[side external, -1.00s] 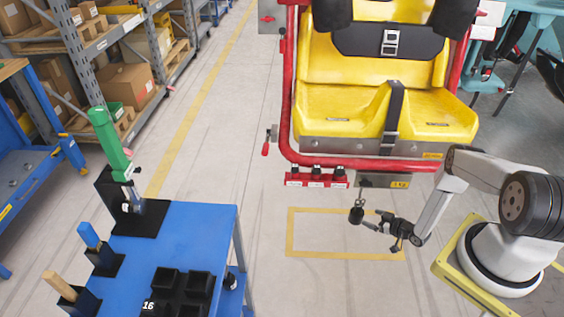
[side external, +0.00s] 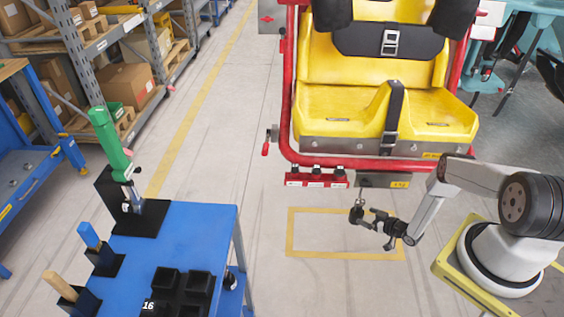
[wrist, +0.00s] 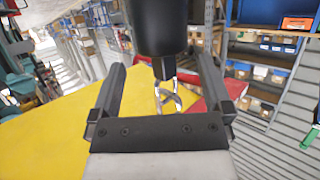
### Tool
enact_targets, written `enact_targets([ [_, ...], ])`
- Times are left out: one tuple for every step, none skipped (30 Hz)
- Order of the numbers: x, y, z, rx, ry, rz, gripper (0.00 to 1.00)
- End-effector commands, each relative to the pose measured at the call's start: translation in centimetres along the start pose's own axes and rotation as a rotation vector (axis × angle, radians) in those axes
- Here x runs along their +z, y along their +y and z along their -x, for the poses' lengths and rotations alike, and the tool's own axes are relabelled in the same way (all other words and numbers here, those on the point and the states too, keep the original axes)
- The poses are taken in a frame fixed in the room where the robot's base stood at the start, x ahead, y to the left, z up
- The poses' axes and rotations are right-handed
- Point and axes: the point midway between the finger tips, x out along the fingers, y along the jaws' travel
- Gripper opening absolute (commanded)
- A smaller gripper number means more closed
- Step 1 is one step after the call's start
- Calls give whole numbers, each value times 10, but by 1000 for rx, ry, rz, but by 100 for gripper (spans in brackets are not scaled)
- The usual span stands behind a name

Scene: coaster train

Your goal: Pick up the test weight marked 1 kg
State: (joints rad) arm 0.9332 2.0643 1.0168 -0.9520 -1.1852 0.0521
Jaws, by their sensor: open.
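A black cylindrical weight (side external: 356,215) with a metal hook on top is below the yellow seat in the side view. I cannot read any marking on it. My gripper (side external: 368,217) is beside it on the right, its fingers pointing at it. In the wrist view, a black cylinder (wrist: 160,28) with a silver hook (wrist: 168,95) shows between and beyond the two spread fingers of my gripper (wrist: 163,72). The fingers look apart from it, with gaps on both sides.
The yellow seat (side external: 345,122) in its red frame (side external: 287,110) overhangs the work area. A dark plate (side external: 372,181) is just above the weight. A blue table (side external: 205,222) with holders stands at left. The floor inside the yellow outline (side external: 320,238) is clear.

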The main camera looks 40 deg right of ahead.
Motion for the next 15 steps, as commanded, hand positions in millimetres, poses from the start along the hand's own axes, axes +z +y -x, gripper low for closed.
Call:
enact_targets([
  [0, 0, -1, -1, 0, 1, 100],
  [0, 0, -2, -1, 0, 1, 100],
  [0, -1, -4, -1, 0, 1, 100],
  [0, -1, -6, -2, 0, 1, 100],
  [0, -1, -7, -2, 0, 0, 100],
  [-1, -1, -10, -2, 1, 1, 100],
  [-1, -2, -13, -2, 1, 1, 100],
  [-2, -2, -16, -2, 1, 1, 100],
  [-2, -2, -20, -2, 1, 2, 100],
  [-2, -2, -22, -2, 0, 2, 100],
  [-2, -3, -25, -3, 0, 1, 100],
  [-2, -3, -29, -3, 1, 2, 100],
  [-3, -3, -32, -2, 1, 2, 100],
  [-2, -2, -34, -1, 1, 2, 100],
  [-2, -2, -37, -1, 0, 1, 100],
])
